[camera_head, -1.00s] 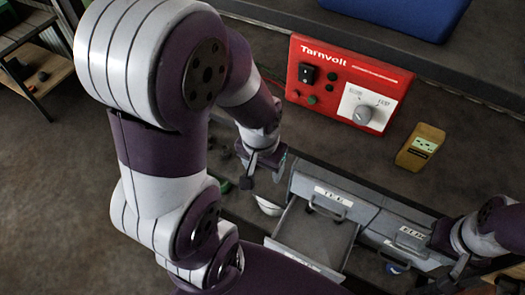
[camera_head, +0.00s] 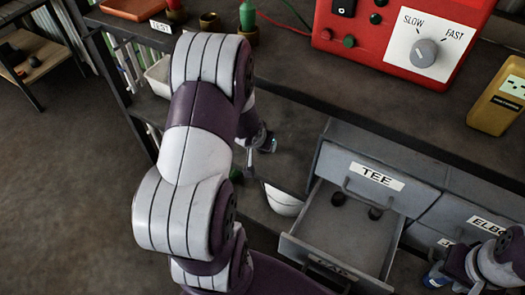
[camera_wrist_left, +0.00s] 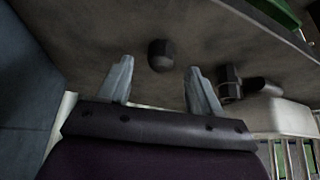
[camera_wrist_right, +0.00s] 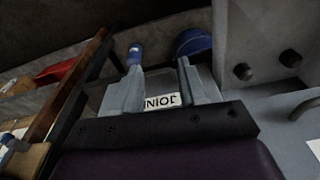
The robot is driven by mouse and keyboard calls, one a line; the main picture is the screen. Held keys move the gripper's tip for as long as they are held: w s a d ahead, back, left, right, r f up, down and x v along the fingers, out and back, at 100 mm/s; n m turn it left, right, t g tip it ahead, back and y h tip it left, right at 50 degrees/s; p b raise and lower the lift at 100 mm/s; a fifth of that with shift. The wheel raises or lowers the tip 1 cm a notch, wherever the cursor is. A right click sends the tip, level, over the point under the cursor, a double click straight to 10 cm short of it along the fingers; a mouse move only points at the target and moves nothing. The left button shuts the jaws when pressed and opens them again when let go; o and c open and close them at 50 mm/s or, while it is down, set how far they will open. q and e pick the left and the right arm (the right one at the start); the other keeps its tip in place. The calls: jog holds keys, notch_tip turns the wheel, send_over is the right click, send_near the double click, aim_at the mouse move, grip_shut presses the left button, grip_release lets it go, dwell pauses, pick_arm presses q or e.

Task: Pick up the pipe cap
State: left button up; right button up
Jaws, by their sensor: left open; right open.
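The pipe cap appears to be the dark, rounded fitting (camera_wrist_left: 161,55) lying on the brownish-grey surface in the left wrist view. My left gripper (camera_wrist_left: 160,64) is open, with the fitting seen between and slightly beyond its fingertips, not gripped. In the head view my left gripper (camera_head: 258,141) is small and partly behind my arm, and I cannot make out the cap there. My right gripper (camera_wrist_right: 164,68) is open and empty, in front of a drawer with an upside-down label (camera_wrist_right: 161,100); it also shows at the lower right of the head view (camera_head: 436,277).
A second dark fitting (camera_wrist_left: 232,88) lies right of the cap. An open grey drawer (camera_head: 330,235) juts out beside a white dish (camera_head: 284,204), below the drawer labelled TEE (camera_head: 376,177). A red control box (camera_head: 395,45) and yellow meter (camera_head: 497,97) stand on the bench.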

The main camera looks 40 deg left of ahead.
pick_arm(q)
jog(key=b+x, duration=0.1)
jog(key=x, duration=0.1)
jog(key=shift+w+a+f, duration=0.1)
jog(key=shift+f, duration=0.25)
jog(key=shift+r, duration=0.1)
jog(key=c, duration=1.1)
